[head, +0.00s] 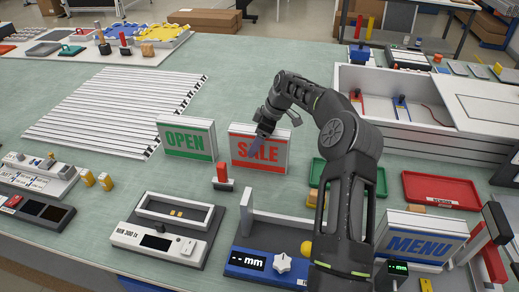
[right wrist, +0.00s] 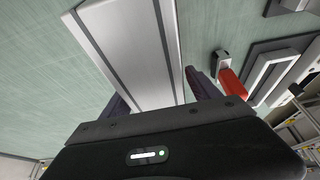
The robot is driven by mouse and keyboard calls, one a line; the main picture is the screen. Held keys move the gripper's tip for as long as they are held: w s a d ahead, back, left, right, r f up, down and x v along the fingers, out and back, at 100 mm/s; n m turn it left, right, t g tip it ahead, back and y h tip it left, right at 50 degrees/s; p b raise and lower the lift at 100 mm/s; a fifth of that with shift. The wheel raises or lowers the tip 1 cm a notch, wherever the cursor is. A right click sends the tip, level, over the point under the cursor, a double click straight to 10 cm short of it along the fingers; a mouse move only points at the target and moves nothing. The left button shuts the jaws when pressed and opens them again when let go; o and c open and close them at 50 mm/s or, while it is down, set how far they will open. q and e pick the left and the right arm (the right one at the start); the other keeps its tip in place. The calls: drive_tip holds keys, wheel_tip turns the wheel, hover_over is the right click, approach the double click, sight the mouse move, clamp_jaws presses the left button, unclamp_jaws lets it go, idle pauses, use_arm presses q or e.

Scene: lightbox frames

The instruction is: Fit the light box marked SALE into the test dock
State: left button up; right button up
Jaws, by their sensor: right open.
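The SALE light box (head: 270,152), white with red lettering, stands upright on the mat in the head view. My right gripper (head: 262,132) is over it, hiding part of its face. In the right wrist view the white box (right wrist: 135,45) lies between the two open fingers of my right gripper (right wrist: 158,92); I cannot tell whether they touch it. The test dock (head: 160,241) is a grey and white unit at front left with an empty white-rimmed recess and small gold contacts. It also shows in the right wrist view (right wrist: 272,80). My left gripper is not in view.
An OPEN box (head: 187,138) stands just left of SALE. A red-handled piece (head: 222,176) stands between SALE and the dock. A mm gauge (head: 250,263) is right of the dock; a MENU box (head: 420,238) stands at right. Green mat is bare left of OPEN's front.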

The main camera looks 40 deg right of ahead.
drive_tip(key=shift+f, duration=0.25)
drive_tip(key=shift+c, duration=0.2)
clamp_jaws()
idle(0.8)
